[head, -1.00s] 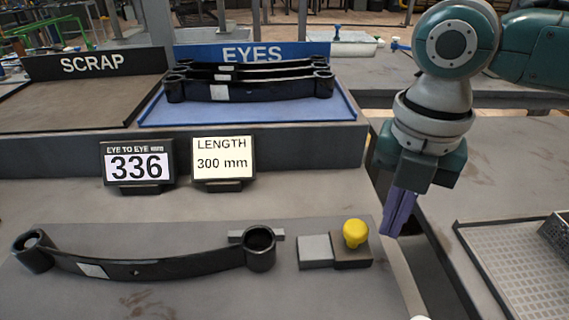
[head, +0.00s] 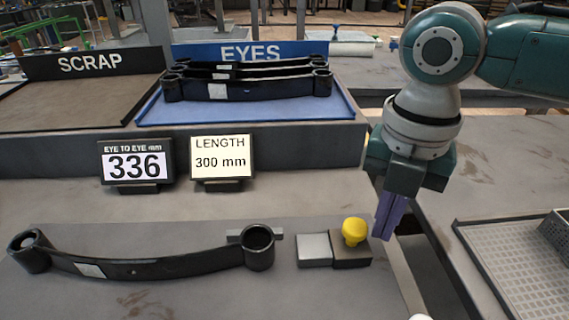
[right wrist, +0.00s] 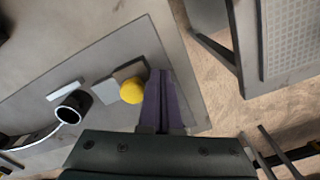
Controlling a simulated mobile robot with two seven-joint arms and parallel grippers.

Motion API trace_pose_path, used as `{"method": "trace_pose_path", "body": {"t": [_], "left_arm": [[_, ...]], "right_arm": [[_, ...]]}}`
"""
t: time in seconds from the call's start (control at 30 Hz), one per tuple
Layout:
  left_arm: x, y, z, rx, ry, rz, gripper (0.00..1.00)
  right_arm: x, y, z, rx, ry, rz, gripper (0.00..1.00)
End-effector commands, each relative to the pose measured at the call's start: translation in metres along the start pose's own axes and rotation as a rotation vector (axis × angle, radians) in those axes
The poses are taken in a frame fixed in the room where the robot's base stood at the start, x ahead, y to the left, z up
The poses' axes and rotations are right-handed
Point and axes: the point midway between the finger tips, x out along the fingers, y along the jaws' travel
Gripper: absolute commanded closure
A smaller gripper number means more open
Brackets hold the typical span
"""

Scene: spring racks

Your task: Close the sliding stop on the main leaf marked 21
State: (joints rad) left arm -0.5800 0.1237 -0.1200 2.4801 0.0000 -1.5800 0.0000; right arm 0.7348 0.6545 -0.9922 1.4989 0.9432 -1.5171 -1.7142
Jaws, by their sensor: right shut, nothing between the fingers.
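The main leaf (head: 150,268) lies on the bench at the front left, a black curved bar with an eye at each end and a light label too small to read. It also shows in the right wrist view (right wrist: 35,141). The sliding stop (head: 351,250), a dark block with a yellow knob (head: 355,231) and a light block (head: 314,249) on its left, stands to the right of the leaf's right eye, with a gap between. My right gripper (head: 383,236) is shut and empty, just right of the yellow knob. My left gripper is not in view.
Two displays, reading 336 (head: 136,166) and 300 mm (head: 221,162), stand behind the leaf. A blue EYES tray (head: 250,113) with several leaves and a SCRAP tray (head: 60,105) lie further back. A perforated tray (head: 515,270) is at right, beyond a gap beside the bench.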

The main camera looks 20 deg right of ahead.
Motion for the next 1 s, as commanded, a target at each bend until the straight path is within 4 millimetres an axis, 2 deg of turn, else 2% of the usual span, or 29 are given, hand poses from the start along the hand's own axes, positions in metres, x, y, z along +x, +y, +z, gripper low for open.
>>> {"method": "trace_pose_path", "body": {"t": [1.0], "left_arm": [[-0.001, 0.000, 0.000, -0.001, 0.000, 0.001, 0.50]], "right_arm": [[0.000, 0.028, -0.016, -0.001, 0.001, 0.001, 1.00]]}}
